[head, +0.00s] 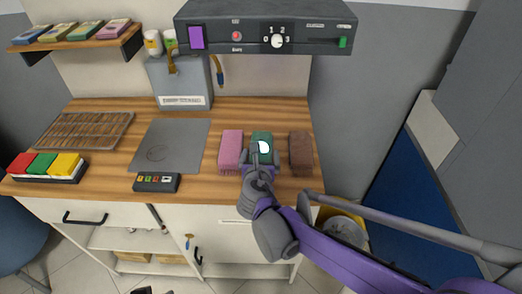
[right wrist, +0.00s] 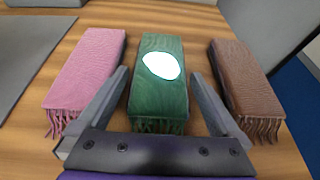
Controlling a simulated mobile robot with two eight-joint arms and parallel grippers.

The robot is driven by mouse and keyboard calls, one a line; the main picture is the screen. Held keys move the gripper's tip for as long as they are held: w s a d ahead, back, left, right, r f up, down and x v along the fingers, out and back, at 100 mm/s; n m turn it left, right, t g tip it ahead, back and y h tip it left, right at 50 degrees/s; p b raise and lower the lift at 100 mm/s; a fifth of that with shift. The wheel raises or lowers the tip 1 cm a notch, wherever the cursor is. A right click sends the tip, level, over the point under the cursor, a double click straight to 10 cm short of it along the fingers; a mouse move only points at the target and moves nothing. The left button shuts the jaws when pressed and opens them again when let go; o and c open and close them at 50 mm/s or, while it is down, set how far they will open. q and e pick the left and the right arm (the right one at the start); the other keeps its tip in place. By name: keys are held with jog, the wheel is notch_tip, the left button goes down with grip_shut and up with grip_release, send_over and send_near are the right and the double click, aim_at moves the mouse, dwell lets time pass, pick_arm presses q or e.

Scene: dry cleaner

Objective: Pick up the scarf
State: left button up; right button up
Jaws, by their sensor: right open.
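Three folded fringed scarves lie side by side on the wooden counter: a pink scarf (head: 231,150), a green scarf (head: 262,137) and a brown scarf (head: 301,152). The green one bears a white oval patch. In the right wrist view the pink scarf (right wrist: 88,65) is at left, the green scarf (right wrist: 160,100) in the middle and the brown scarf (right wrist: 243,80) at right. My right gripper (head: 260,152) is open over the near part of the green scarf. Its fingers (right wrist: 158,77) appear one on each side of that scarf, with nothing gripped.
A grey mat (head: 172,143) lies left of the scarves, with a small dark button box (head: 156,183) in front. A dark control panel (head: 266,28) overhangs the back.

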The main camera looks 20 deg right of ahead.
jog(key=shift+x, duration=1.1)
jog(key=c, duration=1.2)
